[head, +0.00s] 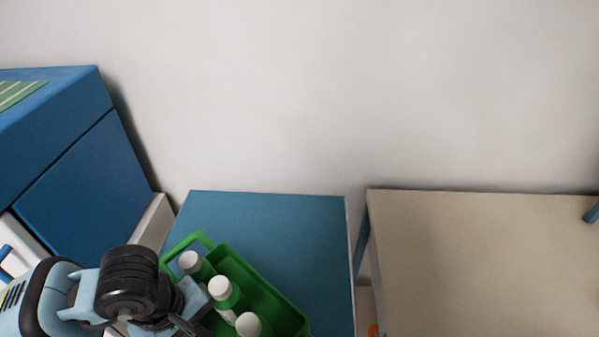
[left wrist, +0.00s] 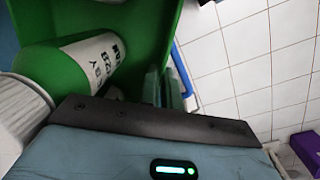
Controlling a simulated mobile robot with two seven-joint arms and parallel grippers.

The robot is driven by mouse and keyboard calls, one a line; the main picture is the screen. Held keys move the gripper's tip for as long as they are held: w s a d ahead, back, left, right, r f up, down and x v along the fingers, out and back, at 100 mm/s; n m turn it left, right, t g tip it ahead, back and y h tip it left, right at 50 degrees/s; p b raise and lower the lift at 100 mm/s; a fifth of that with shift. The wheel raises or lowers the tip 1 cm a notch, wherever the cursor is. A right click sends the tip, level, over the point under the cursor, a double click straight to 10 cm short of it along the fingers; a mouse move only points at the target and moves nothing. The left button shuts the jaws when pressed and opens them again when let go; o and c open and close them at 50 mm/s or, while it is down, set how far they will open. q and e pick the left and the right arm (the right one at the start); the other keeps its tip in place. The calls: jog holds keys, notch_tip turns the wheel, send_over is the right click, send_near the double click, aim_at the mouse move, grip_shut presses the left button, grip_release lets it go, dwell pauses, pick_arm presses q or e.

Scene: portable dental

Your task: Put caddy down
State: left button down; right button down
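The green caddy (head: 262,290) is at the bottom of the head view, in front of or over the blue tabletop. It holds several white-capped bottles, one of them a green and white bottle (head: 222,290). My left gripper (head: 192,312) is at the caddy's left side, its fingertips mostly hidden. In the left wrist view the gripper's pale fingers (left wrist: 165,88) are close together against the green caddy wall (left wrist: 150,35), and appear shut on it. Whether the caddy's base touches the table is hidden. My right gripper is out of view.
The blue tabletop (head: 275,225) is clear behind the caddy. A blue cabinet (head: 85,185) rises at the left. The left wrist view shows a tiled surface (left wrist: 250,60) and a purple object (left wrist: 307,150).

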pick_arm(q)
jog(key=w+a+r+m+g, duration=0.1)
jog(key=w+a+r+m, duration=0.2)
jog(key=w+r+m, duration=0.4)
jog(key=shift+m, duration=1.4)
jog(key=shift+w, duration=0.1)
